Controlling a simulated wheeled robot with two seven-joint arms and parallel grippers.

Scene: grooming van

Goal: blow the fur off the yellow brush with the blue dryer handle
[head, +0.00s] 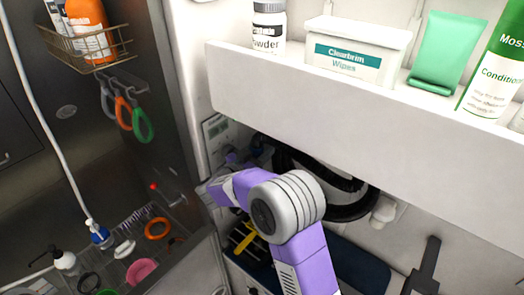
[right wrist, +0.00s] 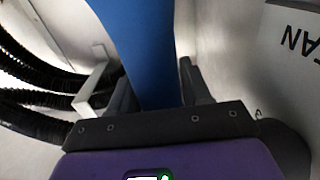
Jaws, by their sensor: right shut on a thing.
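My right gripper (right wrist: 156,82) is shut on the blue dryer handle (right wrist: 145,40), which runs up between its two dark fingers in the right wrist view. In the head view my purple right arm reaches up and left under the shelf, and its gripper end is near the grey wall edge; the handle cannot be made out there. A yellow brush (head: 243,240) shows partly, low in the head view, left of my arm and below the wrist. Any fur on it is too small to tell. My left gripper is not in view.
A white shelf (head: 400,110) with bottles and a wipes box (head: 357,52) overhangs my arm. A black hose (right wrist: 40,80) coils beside the gripper in the right wrist view. A steel tub (head: 190,245) with rings and bottles is at left. A dark blue surface (head: 360,270) lies low behind my arm.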

